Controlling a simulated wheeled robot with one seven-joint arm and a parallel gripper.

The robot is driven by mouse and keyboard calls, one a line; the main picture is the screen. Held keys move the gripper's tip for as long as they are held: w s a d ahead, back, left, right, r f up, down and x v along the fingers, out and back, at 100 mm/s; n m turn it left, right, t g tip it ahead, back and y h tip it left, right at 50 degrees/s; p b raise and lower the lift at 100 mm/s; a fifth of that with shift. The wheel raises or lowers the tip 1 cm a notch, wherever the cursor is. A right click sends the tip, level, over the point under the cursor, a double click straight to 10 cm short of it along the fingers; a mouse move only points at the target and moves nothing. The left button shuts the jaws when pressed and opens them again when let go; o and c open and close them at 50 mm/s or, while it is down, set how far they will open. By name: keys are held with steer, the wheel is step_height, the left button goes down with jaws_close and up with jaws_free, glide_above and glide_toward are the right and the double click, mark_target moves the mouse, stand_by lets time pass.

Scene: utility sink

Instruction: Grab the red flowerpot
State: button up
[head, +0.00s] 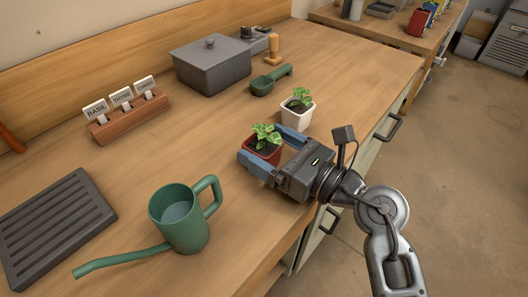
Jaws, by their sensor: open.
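The red flowerpot (262,155), with a small green and pale-leaved plant (264,137), stands upright on the wooden counter near its front edge. My gripper (272,151) is open and reaches in from the right, with a blue finger on the near side of the pot and another on the far side. The pot sits between the fingers; I cannot tell whether either touches it. The near finger hides part of its lower right side.
A white flowerpot (297,113) with a plant stands close behind the far finger. A green watering can (180,222) is at the front left, a green scoop (266,84) and grey lidded box (211,66) farther back. A label holder (129,119) and dark slatted tray (56,226) lie left.

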steer(key=shift+w+a, duration=0.4)
steer(key=shift+a, duration=0.2)
steer(key=shift+c, duration=0.3)
steer(key=c, duration=1)
steer(key=shift+c, duration=0.2)
